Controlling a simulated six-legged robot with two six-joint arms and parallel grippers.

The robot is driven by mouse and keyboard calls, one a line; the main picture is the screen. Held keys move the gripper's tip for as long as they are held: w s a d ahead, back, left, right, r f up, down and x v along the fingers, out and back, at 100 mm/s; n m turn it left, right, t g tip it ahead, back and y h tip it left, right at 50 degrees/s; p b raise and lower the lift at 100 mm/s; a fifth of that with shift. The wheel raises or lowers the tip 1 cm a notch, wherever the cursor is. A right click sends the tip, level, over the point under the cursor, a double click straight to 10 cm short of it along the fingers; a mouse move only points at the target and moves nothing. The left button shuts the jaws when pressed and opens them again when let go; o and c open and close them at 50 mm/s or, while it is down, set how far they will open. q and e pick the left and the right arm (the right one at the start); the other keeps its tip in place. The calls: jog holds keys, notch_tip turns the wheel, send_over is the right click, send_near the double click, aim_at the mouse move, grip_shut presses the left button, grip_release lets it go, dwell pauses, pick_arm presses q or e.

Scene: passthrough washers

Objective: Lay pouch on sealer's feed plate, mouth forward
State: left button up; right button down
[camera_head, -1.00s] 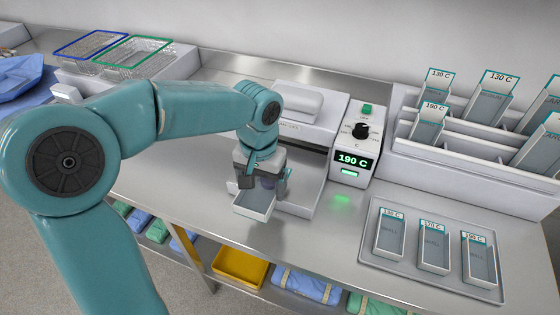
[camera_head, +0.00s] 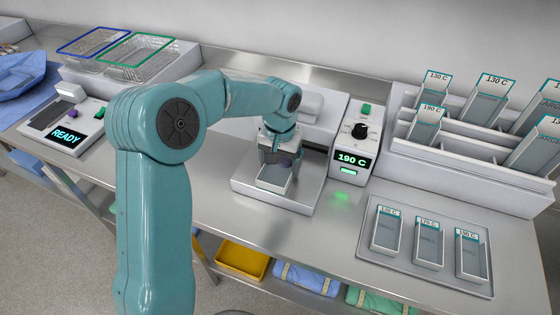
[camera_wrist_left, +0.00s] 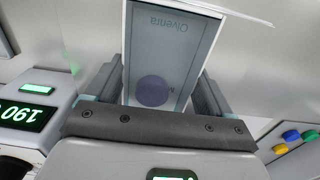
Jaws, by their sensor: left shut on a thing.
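The pouch (camera_head: 274,181) is grey-white, with a name printed on it and a purple round spot in the left wrist view (camera_wrist_left: 165,55). My left gripper (camera_head: 279,160) is shut on the pouch, its fingers on both sides of it. The pouch is over the feed plate (camera_head: 298,199), the pale tray in front of the sealer (camera_head: 322,108). I cannot tell whether it touches the plate. The sealer's control box (camera_head: 360,140) shows 190 C with a green light. My right gripper is not in view.
A tray (camera_head: 390,262) with several labelled pouches lies to the right. A white rack (camera_head: 450,165) of labelled pouches stands behind it. A device reading READY (camera_head: 66,137) and wire baskets (camera_head: 137,56) are at left. Bare steel counter lies between.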

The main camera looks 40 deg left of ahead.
aim_at(280, 165)
pick_arm(q)
jog(key=shift+f, duration=0.25)
jog(key=o, duration=1)
jog(key=shift+r, duration=0.1)
jog(key=shift+c, duration=0.2)
jog(key=shift+r, duration=0.2)
notch_tip(280, 165, up, 12)
